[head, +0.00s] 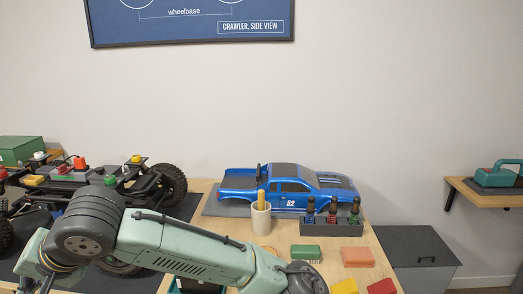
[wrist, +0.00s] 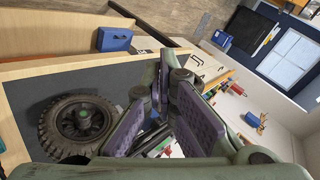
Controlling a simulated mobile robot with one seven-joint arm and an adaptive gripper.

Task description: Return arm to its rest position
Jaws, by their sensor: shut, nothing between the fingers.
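My gripper (wrist: 166,72) shows in the wrist view with its purple-padded fingers shut and nothing held between them. My green arm crosses the lower part of the head view, bent at a large dark joint at left. The gripper itself is not clearly visible in the head view. The crawler chassis (head: 100,180) stands at left in the head view, partly hidden behind my arm.
A blue truck body (head: 285,187), a cup (head: 261,219) with a yellow-handled tool and a bottle rack (head: 331,227) stand on the bench. Small coloured boxes (head: 357,256) lie in front. A grey bin (head: 420,245) and a wall shelf (head: 487,193) are at right.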

